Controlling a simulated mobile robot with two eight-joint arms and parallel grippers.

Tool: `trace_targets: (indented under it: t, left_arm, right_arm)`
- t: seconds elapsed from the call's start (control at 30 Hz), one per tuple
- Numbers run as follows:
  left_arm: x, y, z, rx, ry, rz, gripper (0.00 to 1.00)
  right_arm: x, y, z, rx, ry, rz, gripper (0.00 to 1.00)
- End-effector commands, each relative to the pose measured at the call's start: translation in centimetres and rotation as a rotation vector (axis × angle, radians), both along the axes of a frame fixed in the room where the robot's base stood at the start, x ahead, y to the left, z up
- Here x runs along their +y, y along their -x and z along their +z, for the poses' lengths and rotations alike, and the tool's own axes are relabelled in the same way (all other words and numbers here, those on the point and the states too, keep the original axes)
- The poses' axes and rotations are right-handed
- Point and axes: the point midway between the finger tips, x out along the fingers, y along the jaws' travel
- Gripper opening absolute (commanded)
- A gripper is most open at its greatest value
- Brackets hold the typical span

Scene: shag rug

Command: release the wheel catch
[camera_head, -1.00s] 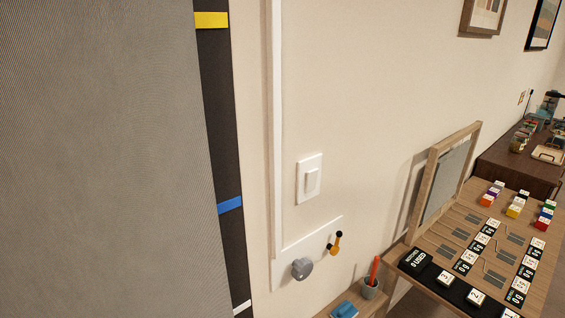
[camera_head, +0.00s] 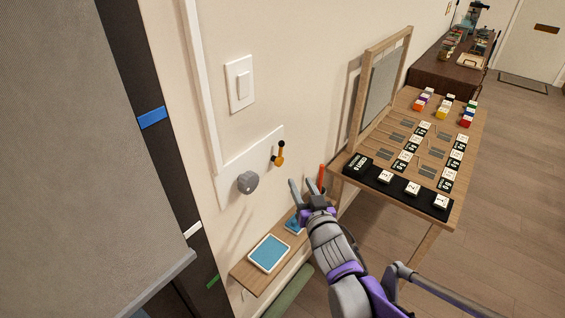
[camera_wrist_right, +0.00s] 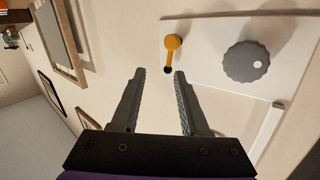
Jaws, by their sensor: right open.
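A small orange catch lever (camera_head: 278,159) with a black knob at its upper end sits on a white wall plate (camera_head: 235,183). A round grey wheel (camera_head: 248,182) is on the same plate, to its lower left. My right gripper (camera_head: 301,182) is open and empty, below and to the right of the lever in the head view. In the right wrist view, the lever (camera_wrist_right: 172,43) lies ahead of the open fingers (camera_wrist_right: 160,74), its black knob appearing between the fingertips. I cannot tell the remaining depth gap. The grey wheel (camera_wrist_right: 247,62) is to the right there. My left gripper is out of view.
A narrow wooden shelf (camera_head: 245,277) below the plate holds a blue-screened tablet (camera_head: 268,253). A red-orange upright item (camera_head: 321,176) stands near my gripper. A wooden table (camera_head: 470,120) with cards and blocks is on the right. A grey panel (camera_head: 70,150) fills the left.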

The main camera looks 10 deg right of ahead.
Motion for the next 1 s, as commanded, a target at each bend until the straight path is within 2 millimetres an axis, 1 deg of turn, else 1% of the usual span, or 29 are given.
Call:
trace_targets:
  t: [0.03,0.1,0.23,0.33,0.6,0.73,0.87,1.0]
  left_arm:
    - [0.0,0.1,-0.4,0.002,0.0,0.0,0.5]
    - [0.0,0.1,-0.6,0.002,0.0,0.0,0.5]
    - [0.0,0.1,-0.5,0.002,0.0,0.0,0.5]
    - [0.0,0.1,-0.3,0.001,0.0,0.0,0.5]
    - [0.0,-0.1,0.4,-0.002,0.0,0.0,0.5]
    - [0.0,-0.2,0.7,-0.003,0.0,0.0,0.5]
    - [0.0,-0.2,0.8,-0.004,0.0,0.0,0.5]
    - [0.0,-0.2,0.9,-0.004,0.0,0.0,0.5]
  right_arm:
    - [0.4,-0.7,-0.1,-0.037,-0.007,0.022,0.45]
    - [0.9,-1.2,0.2,-0.075,-0.017,0.046,0.45]
    - [1.3,-2.0,0.6,-0.098,-0.024,0.062,0.45]
    - [1.4,-3.2,0.6,-0.098,-0.024,0.062,0.45]
    - [1.7,-8.4,0.7,-0.097,-0.024,0.062,0.45]
    - [1.8,-10.4,0.7,-0.096,-0.024,0.061,0.45]
    - [1.9,-11.6,0.6,-0.096,-0.024,0.06,0.45]
    - [1.9,-12.1,0.6,-0.096,-0.023,0.06,0.45]
